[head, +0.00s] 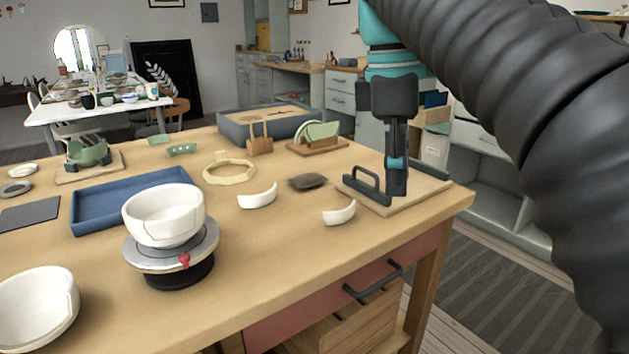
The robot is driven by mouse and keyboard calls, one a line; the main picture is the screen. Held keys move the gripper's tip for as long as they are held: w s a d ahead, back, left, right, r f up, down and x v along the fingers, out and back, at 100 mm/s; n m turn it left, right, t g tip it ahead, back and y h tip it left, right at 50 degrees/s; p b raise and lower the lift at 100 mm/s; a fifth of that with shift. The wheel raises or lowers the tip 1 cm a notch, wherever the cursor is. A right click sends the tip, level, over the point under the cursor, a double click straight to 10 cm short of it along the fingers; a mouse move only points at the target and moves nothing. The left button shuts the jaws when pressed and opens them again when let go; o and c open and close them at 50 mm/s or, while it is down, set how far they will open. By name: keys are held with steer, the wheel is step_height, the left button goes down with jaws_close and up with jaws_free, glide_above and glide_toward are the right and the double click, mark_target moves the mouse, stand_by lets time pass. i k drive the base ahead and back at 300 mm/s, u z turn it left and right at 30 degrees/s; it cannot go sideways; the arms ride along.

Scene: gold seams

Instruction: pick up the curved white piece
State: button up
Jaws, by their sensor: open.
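Two curved white pieces lie on the wooden worktable (290,270). One curved white piece (339,214) is near the table's front edge, left of my gripper. The other curved white piece (257,197) lies farther left, below the cream ring. My gripper (396,188) points down over a light board with dark brackets, to the right of both pieces. It is open and shows nothing held. From this side its fingers overlap, so the gap between them is hidden.
The board with dark brackets (364,204) sits at the table's right end. A dark grey lump (308,181) lies between it and the cream ring (208,174). A white bowl (163,218) stands on a round turntable (172,257) at left. A blue tray (92,222) is behind it.

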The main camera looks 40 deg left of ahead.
mark_target(253, 202)
steer(key=u, duration=0.15)
steer(key=i, duration=0.95)
steer(key=u, duration=0.95)
steer(key=i, duration=0.65)
steer(key=u, duration=0.7)
